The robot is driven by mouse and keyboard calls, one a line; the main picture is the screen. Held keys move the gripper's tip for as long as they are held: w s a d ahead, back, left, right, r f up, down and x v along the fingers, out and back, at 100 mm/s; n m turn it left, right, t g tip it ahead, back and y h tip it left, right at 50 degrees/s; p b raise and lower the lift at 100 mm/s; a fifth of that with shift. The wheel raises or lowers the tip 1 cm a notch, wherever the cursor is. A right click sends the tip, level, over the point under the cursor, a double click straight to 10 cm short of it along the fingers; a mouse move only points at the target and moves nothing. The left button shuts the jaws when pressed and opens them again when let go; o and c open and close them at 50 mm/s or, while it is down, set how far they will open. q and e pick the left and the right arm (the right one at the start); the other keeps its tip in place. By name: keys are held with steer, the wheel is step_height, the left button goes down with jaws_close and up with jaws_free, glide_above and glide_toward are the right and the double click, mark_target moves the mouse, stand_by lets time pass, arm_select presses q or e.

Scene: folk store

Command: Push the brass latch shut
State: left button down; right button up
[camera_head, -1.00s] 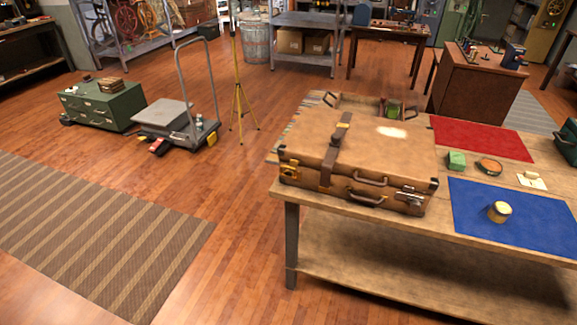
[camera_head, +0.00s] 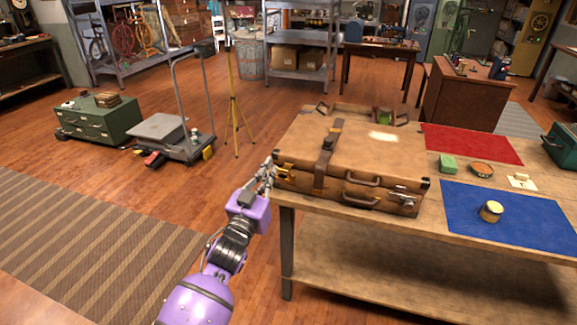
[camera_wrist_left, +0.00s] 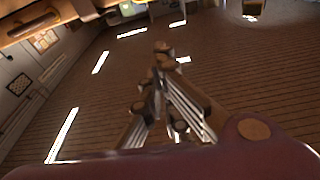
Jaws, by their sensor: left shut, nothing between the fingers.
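A brown leather suitcase (camera_head: 350,150) lies flat with its lid down on the near left end of the wooden table. A brass latch (camera_head: 286,173) is at the left of its front face, and it seems to stand out a little from the case. A silver-grey latch (camera_head: 402,195) is at the right of the front. My left gripper (camera_head: 271,166) is shut and empty, just left of the suitcase's front left corner, close to the brass latch. I cannot tell if it touches. In the left wrist view its fingertips (camera_wrist_left: 163,52) are together, with floor behind. My right gripper is out of view.
The table (camera_head: 330,212) also holds a blue mat (camera_head: 530,220) with a small round tin (camera_head: 491,211), a red mat (camera_head: 470,142) and a green box (camera_head: 448,164). The floor left of the table is open, with a trolley (camera_head: 160,130) farther back.

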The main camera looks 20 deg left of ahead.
arm_select(q)
steer(key=a+x, duration=0.1)
steer(key=x, duration=0.8)
steer(key=f, duration=0.4)
steer(key=shift+s+d, duration=0.35)
steer(key=shift+f, duration=0.1)
